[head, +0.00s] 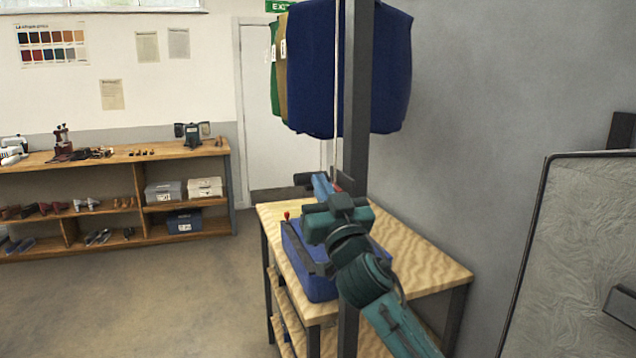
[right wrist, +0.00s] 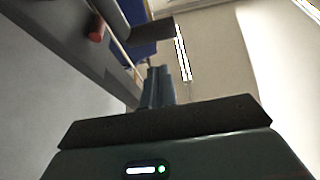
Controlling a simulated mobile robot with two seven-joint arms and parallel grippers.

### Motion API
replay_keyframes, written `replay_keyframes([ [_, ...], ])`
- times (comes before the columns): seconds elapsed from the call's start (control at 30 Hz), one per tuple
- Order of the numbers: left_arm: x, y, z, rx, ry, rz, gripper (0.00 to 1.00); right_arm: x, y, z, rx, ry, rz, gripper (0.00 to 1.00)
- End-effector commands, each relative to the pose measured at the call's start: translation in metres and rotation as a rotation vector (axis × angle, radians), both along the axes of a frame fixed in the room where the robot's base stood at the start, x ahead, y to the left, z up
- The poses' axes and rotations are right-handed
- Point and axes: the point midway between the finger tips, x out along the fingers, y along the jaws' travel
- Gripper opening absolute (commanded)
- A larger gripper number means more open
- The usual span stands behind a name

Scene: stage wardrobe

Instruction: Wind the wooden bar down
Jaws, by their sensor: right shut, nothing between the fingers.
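My right gripper (head: 320,184) is over the workbench, beside a dark upright post (head: 356,95). Its fingers (right wrist: 160,86) are together and empty in the right wrist view. A red grip (right wrist: 97,32) shows there on a dark part near the post, to the left of the fingers and apart from them. A pale cord (head: 336,70) runs up along the post. Blue, olive and green garments (head: 375,70) hang high around the post. The wooden bar itself is not clearly visible. My left gripper is out of view.
The wooden workbench (head: 430,262) carries a blue case (head: 312,285) below my right arm. A red knob (head: 286,215) shows by the case. A framed panel (head: 580,250) stands at the right. Shelves (head: 100,165) line the left wall. The left floor is clear.

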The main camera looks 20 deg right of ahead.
Motion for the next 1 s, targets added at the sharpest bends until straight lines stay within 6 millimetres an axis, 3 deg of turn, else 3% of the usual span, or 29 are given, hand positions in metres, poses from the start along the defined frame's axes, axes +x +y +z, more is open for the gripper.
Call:
replay_keyframes([
  [0.2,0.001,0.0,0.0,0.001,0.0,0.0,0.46,0.018,0.001,-0.007,0.001,-0.001,0.0,0.0],
  [0.77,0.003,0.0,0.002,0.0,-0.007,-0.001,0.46,0.022,0.001,-0.008,0.001,-0.002,0.001,0.0],
  [1.0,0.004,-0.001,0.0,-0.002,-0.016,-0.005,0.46,0.034,0.002,-0.004,0.003,-0.003,0.001,0.0],
])
